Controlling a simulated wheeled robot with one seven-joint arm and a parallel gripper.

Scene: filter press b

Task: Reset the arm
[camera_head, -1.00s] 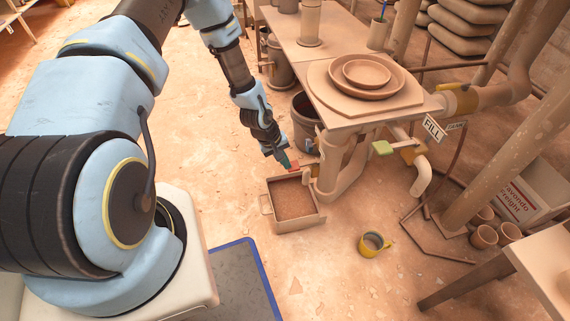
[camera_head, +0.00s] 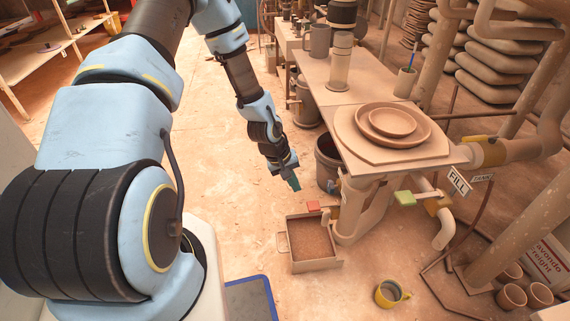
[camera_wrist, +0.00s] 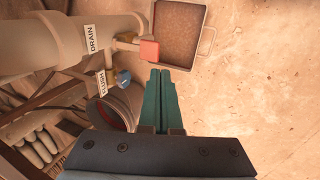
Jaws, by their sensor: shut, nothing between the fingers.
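My gripper (camera_head: 293,183) hangs at the end of my blue and black arm, in the air above and behind the floor tray. In the wrist view my gripper (camera_wrist: 161,75) shows two teal fingers pressed together with nothing between them. A red valve handle (camera_head: 313,206) sits on the pipe by the tray, apart from the fingers. It also shows in the wrist view (camera_wrist: 149,50), beyond the fingertips. The pipe there carries a label reading DRAIN (camera_wrist: 92,39).
The tray (camera_head: 318,267) of brown material stands on the floor under the pipe. A bench (camera_head: 355,160) holds stacked dishes (camera_head: 393,122). A dark bucket (camera_head: 326,165) is beside the bench. Floor left of my gripper is clear.

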